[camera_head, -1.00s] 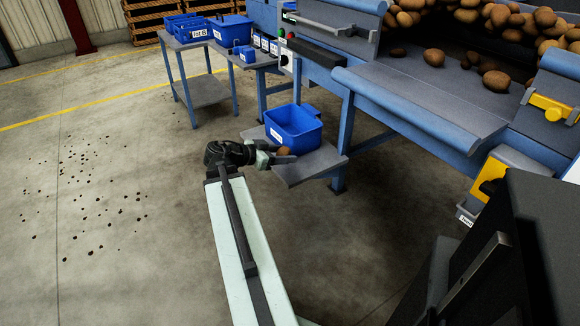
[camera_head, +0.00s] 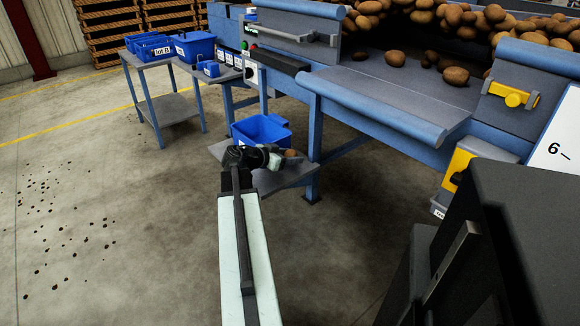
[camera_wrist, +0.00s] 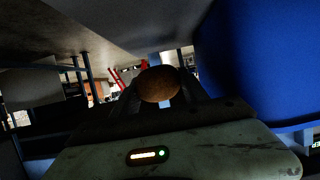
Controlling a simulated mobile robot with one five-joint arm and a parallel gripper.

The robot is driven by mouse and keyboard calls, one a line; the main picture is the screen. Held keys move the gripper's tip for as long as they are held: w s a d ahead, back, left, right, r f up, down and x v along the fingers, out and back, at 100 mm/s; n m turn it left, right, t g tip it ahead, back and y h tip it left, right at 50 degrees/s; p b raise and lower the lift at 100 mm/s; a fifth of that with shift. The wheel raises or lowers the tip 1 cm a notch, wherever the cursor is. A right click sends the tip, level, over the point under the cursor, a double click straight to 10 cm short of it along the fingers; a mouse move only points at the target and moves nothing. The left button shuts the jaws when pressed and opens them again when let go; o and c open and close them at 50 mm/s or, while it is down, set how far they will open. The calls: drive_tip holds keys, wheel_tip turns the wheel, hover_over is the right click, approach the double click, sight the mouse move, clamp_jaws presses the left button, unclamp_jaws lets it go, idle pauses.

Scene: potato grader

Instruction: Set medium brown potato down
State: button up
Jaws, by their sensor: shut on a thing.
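The medium brown potato (camera_wrist: 159,84) is between the fingers of my gripper (camera_wrist: 158,98) in the wrist view. In the head view the potato (camera_head: 291,154) shows as a small brown shape at the end of my gripper (camera_head: 287,160). My gripper is shut on it, over or beside the low grey shelf (camera_head: 275,183) at the grader's side. Whether the potato touches the shelf cannot be told. The blue bin (camera_head: 262,133) stands on that shelf just behind my gripper, and its wall (camera_wrist: 265,60) fills the right of the wrist view.
The grader's sorting table (camera_head: 400,95) is behind to the right, with several loose potatoes (camera_head: 455,75). A side table (camera_head: 165,110) with blue crates (camera_head: 150,46) stands at the back left. A yellow-fronted box (camera_head: 457,168) is at right. The floor at left is clear apart from scattered dirt.

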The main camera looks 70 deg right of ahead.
sight(291, 170)
drive_tip(key=shift+f+b, duration=2)
drive_tip(key=shift+r, duration=0.25)
drive_tip(key=shift+f, duration=0.2)
drive_tip(key=o, duration=1.4)
drive_tip(key=shift+r, duration=0.1)
drive_tip(key=shift+o, duration=0.2)
drive_tip(key=shift+w+a+r+p, duration=0.15)
drive_tip(key=shift+r+p, duration=0.15)
drive_tip(key=shift+p, duration=0.15)
drive_tip(key=p+v, duration=0.4)
drive_tip(key=v, duration=0.6)
drive_tip(key=shift+w+a+r, duration=0.1)
drive_tip(key=shift+a+r, duration=0.05)
drive_tip(key=shift+a, duration=0.1)
drive_tip(key=shift+w+a, duration=0.2)
drive_tip(key=shift+a, duration=0.15)
